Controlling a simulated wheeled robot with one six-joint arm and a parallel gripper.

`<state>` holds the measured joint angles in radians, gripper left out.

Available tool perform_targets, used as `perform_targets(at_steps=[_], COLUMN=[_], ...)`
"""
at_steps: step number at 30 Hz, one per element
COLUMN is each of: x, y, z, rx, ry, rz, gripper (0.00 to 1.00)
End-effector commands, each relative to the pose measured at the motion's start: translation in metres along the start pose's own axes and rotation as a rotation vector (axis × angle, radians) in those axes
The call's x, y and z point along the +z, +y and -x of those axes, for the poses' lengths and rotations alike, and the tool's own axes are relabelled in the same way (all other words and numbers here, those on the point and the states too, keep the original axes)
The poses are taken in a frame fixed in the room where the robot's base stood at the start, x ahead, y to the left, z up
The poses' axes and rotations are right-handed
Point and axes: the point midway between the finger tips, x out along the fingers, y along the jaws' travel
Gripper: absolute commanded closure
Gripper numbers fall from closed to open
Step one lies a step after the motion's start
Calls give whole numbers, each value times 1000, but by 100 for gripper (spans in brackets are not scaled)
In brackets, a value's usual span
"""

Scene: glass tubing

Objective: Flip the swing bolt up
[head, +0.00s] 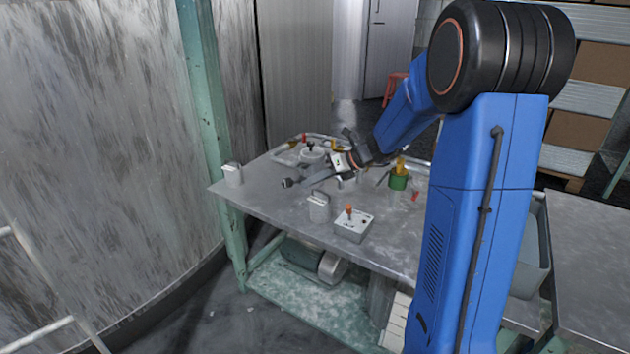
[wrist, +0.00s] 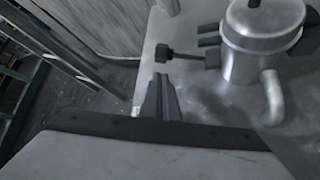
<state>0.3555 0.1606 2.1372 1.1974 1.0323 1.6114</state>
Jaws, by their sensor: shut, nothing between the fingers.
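In the wrist view the swing bolt (wrist: 188,57) sticks out sideways to the left from a metal vessel (wrist: 262,48), roughly level. Its dark nut (wrist: 162,53) is at the free end. My gripper (wrist: 163,78) is shut and empty, its fingertips just short of the nut in the picture; I cannot tell whether they touch it. There my wrist hides part of the area around the vessel.
The metal table (head: 270,205) carries a pale canister (head: 319,207), another at the left corner (head: 232,174), a control box with an orange-tipped lever (head: 354,226) and a green cup (head: 398,181). A curved pipe (wrist: 272,97) juts from the vessel. The table's left edge is near.

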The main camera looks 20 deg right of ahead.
Motion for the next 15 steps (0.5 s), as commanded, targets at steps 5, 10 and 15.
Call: perform_targets(at_steps=[5,10,15], x=[0,0,0], y=[0,0,0], z=[-31,-51,-61], rx=[2,1,1], ry=[2,1,1], rz=[0,-1,0], gripper=[100,100,100])
